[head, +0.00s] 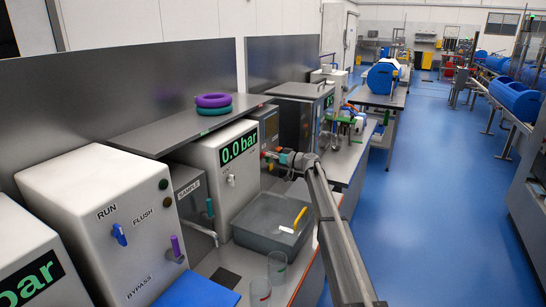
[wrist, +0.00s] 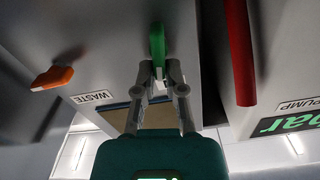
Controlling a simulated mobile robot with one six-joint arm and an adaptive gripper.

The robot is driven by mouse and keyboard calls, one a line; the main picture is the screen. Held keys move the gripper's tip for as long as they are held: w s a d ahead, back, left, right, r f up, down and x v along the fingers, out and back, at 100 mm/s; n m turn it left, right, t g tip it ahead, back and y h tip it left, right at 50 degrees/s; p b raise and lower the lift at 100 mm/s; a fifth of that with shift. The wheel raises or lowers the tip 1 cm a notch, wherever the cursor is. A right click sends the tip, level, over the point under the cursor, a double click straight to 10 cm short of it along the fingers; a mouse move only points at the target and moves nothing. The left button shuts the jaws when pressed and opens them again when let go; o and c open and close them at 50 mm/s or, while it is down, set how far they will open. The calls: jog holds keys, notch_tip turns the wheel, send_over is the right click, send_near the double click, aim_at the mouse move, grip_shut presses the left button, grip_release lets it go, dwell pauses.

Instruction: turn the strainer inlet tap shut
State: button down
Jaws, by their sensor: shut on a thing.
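In the wrist view my gripper (wrist: 160,78) is shut on a green tap handle (wrist: 157,42), its fingertips at the handle's lower end. The handle stands roughly upright in that picture, on a grey panel. No label that I can read names it as the strainer inlet tap. An orange handle (wrist: 52,78) is to the left, near a WASTE label (wrist: 92,97). A red bar (wrist: 240,50) is to the right, near a PUMP label (wrist: 298,104). In the head view my gripper (head: 269,156) is small at the units beyond the 0.0 bar box; its grip is unclear there.
In the head view a grey tub (head: 250,236) with a yellow item (head: 300,217) stands below my arm. Two clear cups (head: 277,262) stand nearer. The white RUN/FLUSH/BYPASS box (head: 95,190) is at left. Blue floor (head: 430,210) on the right is open.

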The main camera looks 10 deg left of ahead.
jog(key=m, duration=0.4)
jog(key=shift+w+a+f, duration=0.15)
jog(key=shift+w+a, duration=0.1)
jog(key=shift+w, duration=0.05)
jog(key=shift+w+d+f+m+b, duration=0.1)
jog(key=shift+f+m+b, duration=0.2)
jog(key=shift+m, duration=1.65)
jog(key=shift+w+a+f+m+b, duration=0.15)
jog(key=shift+f+m+b, duration=0.15)
jog(key=shift+m, duration=1.6)
jog(key=shift+w+d+f+m+b, duration=0.1)
jog(key=shift+d+f+m+b, duration=0.2)
jog(key=shift+m, duration=1.65)
jog(key=shift+a+r, duration=0.1)
jog(key=shift+a, duration=0.05)
jog(key=c, duration=0.7)
grip_release()
jog(key=shift+d, duration=0.2)
